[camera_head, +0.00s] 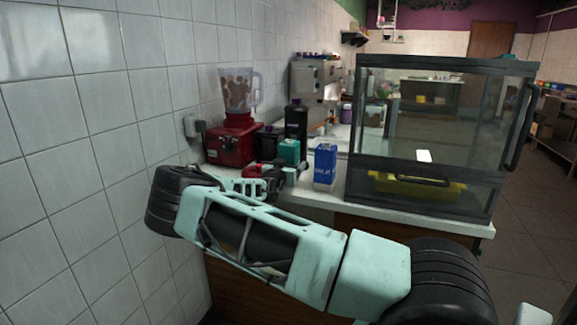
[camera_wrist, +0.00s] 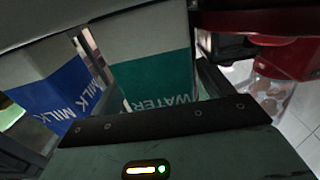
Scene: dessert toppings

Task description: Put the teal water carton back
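The teal and white water carton (camera_wrist: 150,77) stands upright between the two fingers of my gripper (camera_wrist: 157,85) in the wrist view. A finger runs close along each side of it. I cannot tell whether the fingers press on it or stand just clear. In the head view the teal carton (camera_head: 289,151) shows above my gripper (camera_head: 275,178), at the counter's back left. Its lower part is hidden there by my gripper.
A blue milk carton (camera_head: 325,166) stands just right of the water carton. A red blender (camera_head: 232,140) and a dark bottle (camera_head: 296,120) are behind. A glass case (camera_head: 440,130) with a yellow tray fills the counter's right. A tiled wall (camera_head: 90,130) bounds the left.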

